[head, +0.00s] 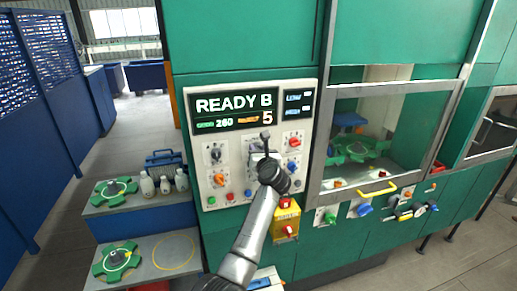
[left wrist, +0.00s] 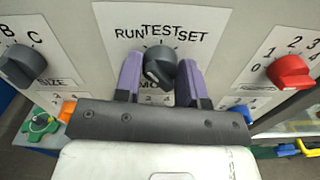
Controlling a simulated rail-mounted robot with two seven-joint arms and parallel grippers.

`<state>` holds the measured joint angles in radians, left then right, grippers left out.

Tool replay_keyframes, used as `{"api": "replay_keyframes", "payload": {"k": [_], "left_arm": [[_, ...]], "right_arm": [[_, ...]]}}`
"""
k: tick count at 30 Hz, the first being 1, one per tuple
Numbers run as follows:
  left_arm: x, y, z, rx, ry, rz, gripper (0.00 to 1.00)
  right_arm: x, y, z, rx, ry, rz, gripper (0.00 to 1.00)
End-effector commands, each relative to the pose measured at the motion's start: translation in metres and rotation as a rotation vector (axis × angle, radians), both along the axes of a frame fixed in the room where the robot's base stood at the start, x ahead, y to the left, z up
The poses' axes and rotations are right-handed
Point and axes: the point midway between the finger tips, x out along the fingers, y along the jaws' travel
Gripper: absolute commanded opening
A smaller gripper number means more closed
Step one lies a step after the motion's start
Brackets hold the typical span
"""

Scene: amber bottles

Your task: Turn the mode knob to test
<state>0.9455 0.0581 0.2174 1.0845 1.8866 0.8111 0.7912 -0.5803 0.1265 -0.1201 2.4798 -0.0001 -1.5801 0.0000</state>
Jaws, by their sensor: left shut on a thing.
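The mode knob (left wrist: 160,66) is dark and round-bodied, on a white plate (left wrist: 108,18) marked RUN, TEST and SET. In the left wrist view the purple fingers of my left gripper (left wrist: 160,80) stand on either side of it, shut on it. TEST is printed straight above the knob; I cannot tell for sure which label its pointer faces. In the head view my left gripper (head: 265,150) reaches the middle of the control panel (head: 225,150) and hides most of the knob. My right gripper is not in view.
A dark size knob (left wrist: 18,64) is left of the mode knob and a red knob (left wrist: 289,71) is right of it. The panel's display (head: 234,109) reads READY B. A yellow box (head: 286,219) with red buttons hangs below.

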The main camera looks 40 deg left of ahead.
Motion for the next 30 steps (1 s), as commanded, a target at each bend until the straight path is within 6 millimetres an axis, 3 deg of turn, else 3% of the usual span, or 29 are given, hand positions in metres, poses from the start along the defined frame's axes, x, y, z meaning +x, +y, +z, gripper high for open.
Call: {"api": "replay_keyframes", "payload": {"k": [1, 15, 30], "left_arm": [[0.0, -0.001, 0.004, 0.018, 0.032, 0.0, 0.13], [0.0, 0.0, 0.004, 0.245, 0.343, -0.002, 0.13], [0.0, 0.0, 0.001, 0.368, 0.511, -0.001, 0.13]], "right_arm": [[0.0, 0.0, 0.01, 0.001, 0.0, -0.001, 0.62], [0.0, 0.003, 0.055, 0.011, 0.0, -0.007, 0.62], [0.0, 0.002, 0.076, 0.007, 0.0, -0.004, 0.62]]}}
